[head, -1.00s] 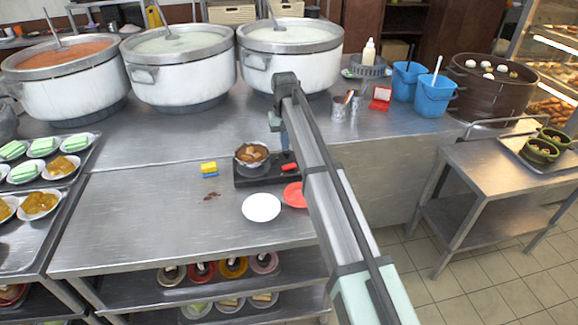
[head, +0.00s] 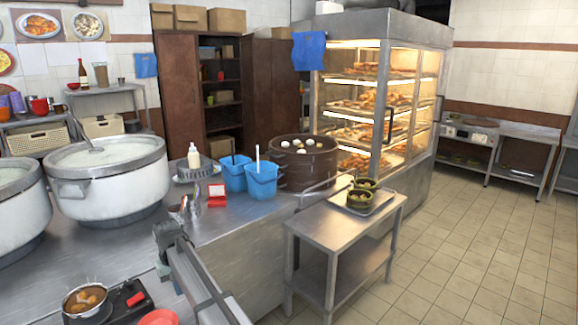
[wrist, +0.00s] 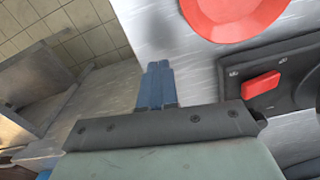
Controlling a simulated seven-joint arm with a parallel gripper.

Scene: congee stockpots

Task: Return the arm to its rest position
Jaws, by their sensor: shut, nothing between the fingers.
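My gripper (wrist: 157,84) shows in the wrist view as blue fingers held together, with nothing between them. It hangs above the steel counter, to the left of a red plate (wrist: 238,12) and a black burner (wrist: 272,88) with a red knob. In the head view my arm reaches up from the bottom edge, over the counter; the fingers cannot be made out there. The red plate (head: 159,317) also shows at the bottom edge of the head view, beside the burner (head: 128,303). A small pan (head: 86,299) of brown food sits on the burner.
Large stockpots (head: 110,183) stand on the counter at left. Blue buckets (head: 262,181), a red box (head: 217,195) and a brown steamer (head: 305,165) stand beyond my arm. A low steel table (head: 345,222) with a tray is to the right. The tiled floor (head: 450,240) is clear.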

